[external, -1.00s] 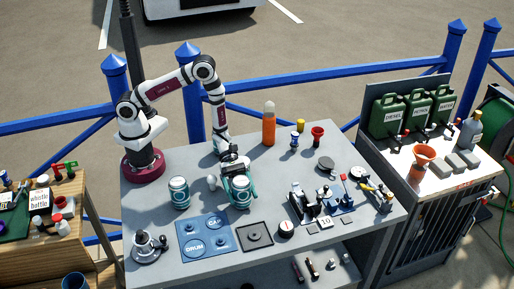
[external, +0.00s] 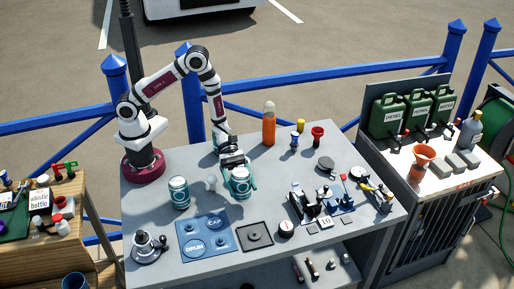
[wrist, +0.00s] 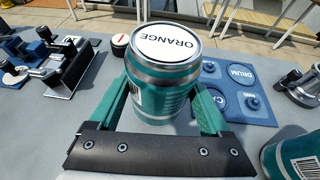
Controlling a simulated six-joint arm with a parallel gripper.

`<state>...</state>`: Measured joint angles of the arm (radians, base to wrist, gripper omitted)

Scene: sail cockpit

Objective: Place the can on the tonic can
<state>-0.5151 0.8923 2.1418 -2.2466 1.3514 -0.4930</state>
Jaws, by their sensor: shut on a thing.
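A teal and silver can (external: 240,184) with a white top reading ORANGE is between the green fingers of my gripper (external: 238,178). In the wrist view the orange can (wrist: 165,85) is upright, and my gripper (wrist: 165,100) is shut on its sides. A second, similar can (external: 179,193) stands upright on the grey table to the left. It shows partly at the lower right edge of the wrist view (wrist: 295,150). Its name is not readable, so I cannot confirm that it is the tonic can.
A small white bulb-shaped thing (external: 211,183) stands between the cans. In front are a blue DRUM and CAP mat (external: 205,250), a dark square tray (external: 255,236) and a winch-like piece (external: 148,246). An orange bottle (external: 268,126) stands behind; hardware fills the right.

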